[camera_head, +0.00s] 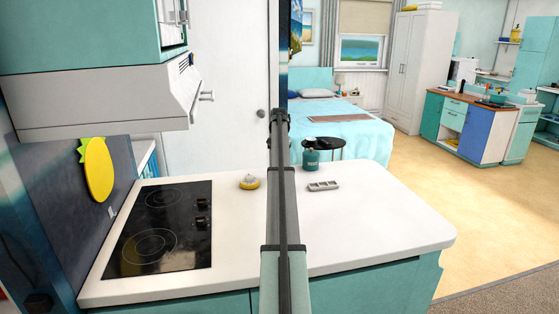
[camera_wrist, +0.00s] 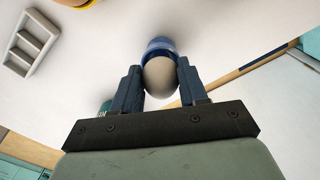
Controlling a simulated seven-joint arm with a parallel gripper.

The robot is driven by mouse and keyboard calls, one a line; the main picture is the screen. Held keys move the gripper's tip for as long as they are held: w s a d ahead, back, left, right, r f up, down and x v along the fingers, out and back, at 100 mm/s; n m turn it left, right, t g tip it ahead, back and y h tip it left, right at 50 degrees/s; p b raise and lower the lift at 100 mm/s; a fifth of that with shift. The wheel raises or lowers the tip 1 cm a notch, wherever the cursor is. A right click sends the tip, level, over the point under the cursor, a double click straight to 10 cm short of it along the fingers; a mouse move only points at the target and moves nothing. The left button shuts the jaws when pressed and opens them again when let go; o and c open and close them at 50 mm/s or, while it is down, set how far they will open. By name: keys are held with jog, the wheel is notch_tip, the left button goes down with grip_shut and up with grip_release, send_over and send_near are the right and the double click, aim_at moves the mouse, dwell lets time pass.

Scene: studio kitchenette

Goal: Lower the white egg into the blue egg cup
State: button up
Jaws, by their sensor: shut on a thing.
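In the wrist view the white egg (camera_wrist: 160,77) sits between the two dark fingers of my gripper (camera_wrist: 159,72), which is shut on it. The blue egg cup (camera_wrist: 160,44) shows just past the egg, its rim curving around the egg's far side. The egg covers much of the cup, so I cannot tell whether the egg touches it or is held just above. In the head view my arm blocks the middle, and the egg, the cup and the gripper's fingers cannot be made out.
On the white counter (camera_head: 375,225) are a grey compartment tray (camera_head: 323,185), a yellow-and-white item (camera_head: 249,182) and a teal canister (camera_head: 310,160). A black hob (camera_head: 160,228) lies at the left. The counter's right part is clear up to its rounded edge.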

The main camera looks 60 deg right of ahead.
jog(key=shift+f, duration=0.55)
dwell(0.4)
jog(key=o, duration=1.1)
jog(key=shift+o, duration=0.2)
notch_tip(320, 180, up, 14)
